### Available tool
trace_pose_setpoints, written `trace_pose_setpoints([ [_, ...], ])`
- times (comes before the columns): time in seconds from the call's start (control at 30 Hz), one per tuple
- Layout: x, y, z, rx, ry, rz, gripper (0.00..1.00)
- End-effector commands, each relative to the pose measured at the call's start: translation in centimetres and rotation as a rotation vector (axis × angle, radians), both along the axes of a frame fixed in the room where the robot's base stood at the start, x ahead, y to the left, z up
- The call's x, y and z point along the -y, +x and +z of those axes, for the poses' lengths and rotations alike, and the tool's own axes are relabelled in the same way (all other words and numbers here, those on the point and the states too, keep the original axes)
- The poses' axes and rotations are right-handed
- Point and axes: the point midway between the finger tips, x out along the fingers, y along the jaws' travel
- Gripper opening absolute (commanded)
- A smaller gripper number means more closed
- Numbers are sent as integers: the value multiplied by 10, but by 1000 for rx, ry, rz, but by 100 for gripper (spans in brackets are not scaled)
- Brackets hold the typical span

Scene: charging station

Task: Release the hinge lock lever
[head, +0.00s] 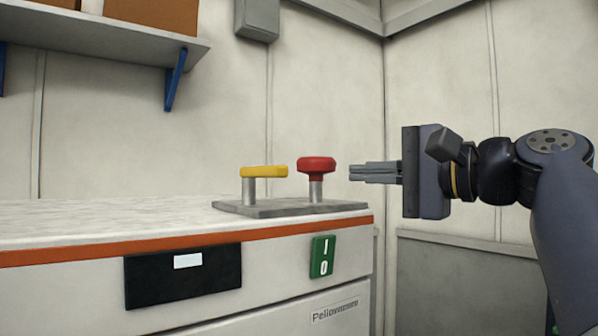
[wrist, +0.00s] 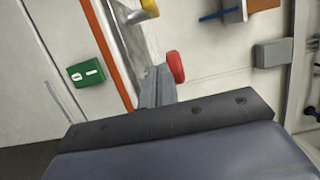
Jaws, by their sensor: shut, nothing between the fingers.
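A yellow bar-shaped handle (head: 264,172) sits on a grey metal post, and a red knob (head: 316,164) sits on a second post to its right. Both posts stand upright on a grey plate (head: 289,209) at the counter's right end. I cannot tell for certain which is the hinge lock lever. My gripper (head: 352,172) is shut and empty, pointing left just right of the red knob, about level with it. A small gap shows between them. In the wrist view the fingers (wrist: 158,72) overlap the knob's post, beside the red knob (wrist: 176,67); the yellow handle (wrist: 150,7) is partly cut off.
The counter (head: 100,215) has an orange edge strip, a black panel (head: 183,276) and a green I/O switch (head: 322,256) on its front. A shelf (head: 95,40) with boxes hangs upper left. A grey wall box (head: 257,18) is above. The counter's left side is clear.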

Motion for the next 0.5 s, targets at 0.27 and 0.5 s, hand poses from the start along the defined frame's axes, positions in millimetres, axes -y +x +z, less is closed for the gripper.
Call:
trace_pose_setpoints([
  [0.27, -31, 26, 2, 0, 0, 5, 0],
  [0.5, -59, 51, 2, -1, -1, 5, 0],
])
